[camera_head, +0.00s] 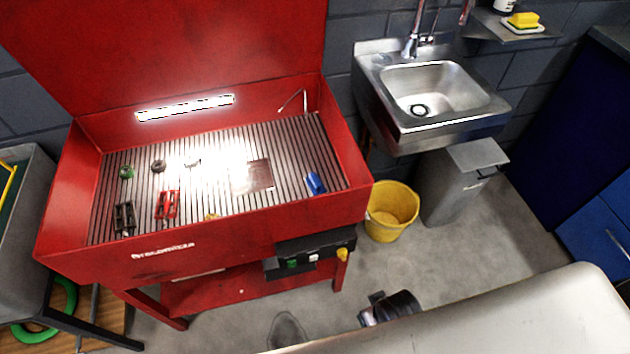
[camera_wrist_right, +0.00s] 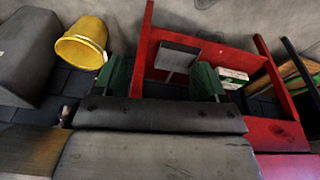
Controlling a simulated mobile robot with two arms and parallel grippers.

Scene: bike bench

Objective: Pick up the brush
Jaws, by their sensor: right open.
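No brush can be made out for sure. A small blue object (camera_head: 315,183) lies on the slatted floor of the red wash bench (camera_head: 215,235), near its right side; I cannot tell if it is the brush. A small yellow bit (camera_head: 211,216) shows at the bench's front wall, mostly hidden. My right gripper (camera_wrist_right: 163,82) is open and empty in the wrist view, its two green fingers wide apart. Part of the red bench's frame shows beyond them, with a grey plate between the fingers. My left gripper is in neither view.
Black (camera_head: 124,218) and red (camera_head: 167,204) pedal-like parts, a green piece (camera_head: 126,172) and a dark ring (camera_head: 158,166) lie in the bench. A yellow bucket (camera_head: 391,212), a grey bin (camera_head: 460,185) and a steel sink (camera_head: 432,90) stand right of it.

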